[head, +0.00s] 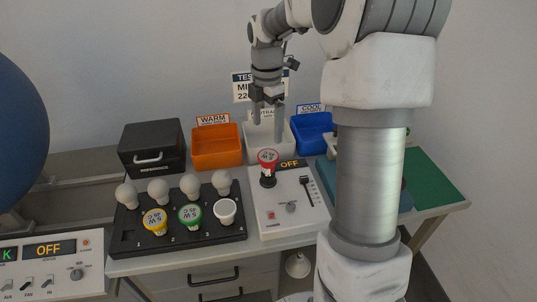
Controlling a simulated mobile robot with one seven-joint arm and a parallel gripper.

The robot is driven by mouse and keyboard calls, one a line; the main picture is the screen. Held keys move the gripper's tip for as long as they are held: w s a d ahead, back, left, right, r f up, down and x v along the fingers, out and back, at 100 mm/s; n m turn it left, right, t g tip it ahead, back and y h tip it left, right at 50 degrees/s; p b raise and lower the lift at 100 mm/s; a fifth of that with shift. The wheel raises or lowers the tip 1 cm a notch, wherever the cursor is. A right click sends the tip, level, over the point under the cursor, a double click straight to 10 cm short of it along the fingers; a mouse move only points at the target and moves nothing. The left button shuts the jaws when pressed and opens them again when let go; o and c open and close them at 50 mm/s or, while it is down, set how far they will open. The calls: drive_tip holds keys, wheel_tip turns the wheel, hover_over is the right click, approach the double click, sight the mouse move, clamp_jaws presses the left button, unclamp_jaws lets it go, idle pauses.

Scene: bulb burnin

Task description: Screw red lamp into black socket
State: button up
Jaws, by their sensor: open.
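The red lamp (268,156), with a pale label on its top, stands upright at the black socket (267,181) on the white test panel (282,220). I cannot tell from here how deep its base sits in the socket. My gripper (268,128) points down above the red lamp. Its two fingers are apart with nothing between them, and their tips look clear of the lamp.
A black tray (125,237) left of the panel holds several white bulbs and yellow, green and white lamps. Orange (217,150) and blue (309,135) bins and a black box (152,148) stand behind. My arm hides part of the right side.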

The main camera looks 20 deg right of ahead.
sight(268, 164)
wheel_tip(268, 164, down, 14)
drive_tip(key=shift+f+b, duration=0.15)
drive_tip(key=shift+b, duration=0.7)
drive_tip(key=c, duration=1.3)
drive_tip(key=m, duration=0.4)
drive_tip(key=shift+m, duration=0.4)
drive_tip(key=shift+c, duration=0.2)
drive_tip(key=m, duration=0.6)
drive_tip(key=shift+w+d, duration=0.1)
drive_tip(key=m, duration=0.6)
drive_tip(key=m+p, duration=0.1)
drive_tip(key=m, duration=0.5)
drive_tip(key=shift+d, duration=0.1)
